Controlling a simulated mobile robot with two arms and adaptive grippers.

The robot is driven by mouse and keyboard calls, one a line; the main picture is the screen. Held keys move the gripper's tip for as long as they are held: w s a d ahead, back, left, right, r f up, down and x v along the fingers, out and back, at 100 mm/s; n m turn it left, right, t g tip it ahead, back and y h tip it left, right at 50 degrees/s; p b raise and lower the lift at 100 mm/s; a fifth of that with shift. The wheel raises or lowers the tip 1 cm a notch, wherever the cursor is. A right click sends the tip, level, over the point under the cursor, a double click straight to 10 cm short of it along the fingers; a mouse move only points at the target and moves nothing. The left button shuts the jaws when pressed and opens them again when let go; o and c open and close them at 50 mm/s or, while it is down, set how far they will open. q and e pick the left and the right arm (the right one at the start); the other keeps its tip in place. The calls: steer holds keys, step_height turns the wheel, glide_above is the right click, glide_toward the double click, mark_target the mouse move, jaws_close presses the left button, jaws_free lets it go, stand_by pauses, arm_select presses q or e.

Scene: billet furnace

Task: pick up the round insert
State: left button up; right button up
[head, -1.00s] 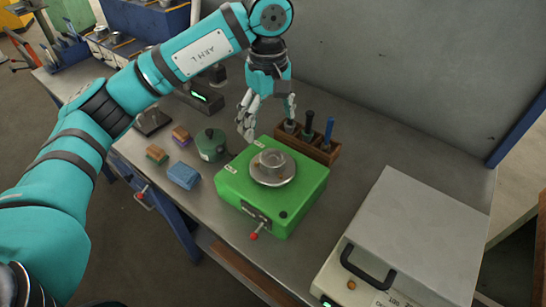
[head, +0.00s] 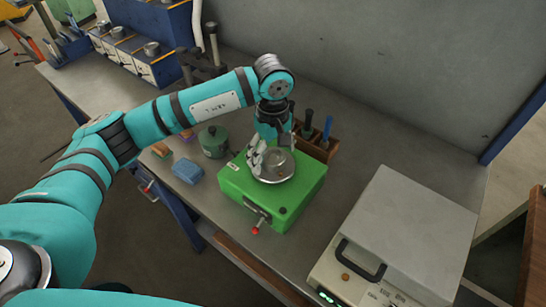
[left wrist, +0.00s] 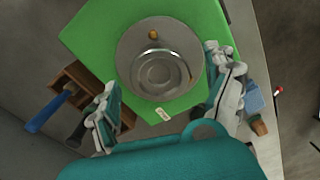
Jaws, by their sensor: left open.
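The round insert (head: 280,161) is a grey metal ring-shaped piece on the round metal plate (head: 274,179) on top of the green machine (head: 236,186). In the left wrist view the insert (left wrist: 160,73) shows from above with a shiny, dished centre. My left gripper (head: 273,150) is open above the plate, its fingers pointing down and partly hiding the insert. In the left wrist view its two fingers (left wrist: 165,97) are spread wide, one on each side of the plate, with nothing between them gripped. My right gripper is out of view.
A wooden rack (head: 318,150) with tool handles stands just behind the machine. A green pot (head: 212,142) and a blue block (head: 187,172) are to its left. A grey lidded box (head: 410,230) with a black handle stands at right. Bench between is bare.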

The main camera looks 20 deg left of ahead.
arm_select(q)
steer(key=c, duration=1.7)
steer(key=shift+w+r, duration=0.1)
jaws_close()
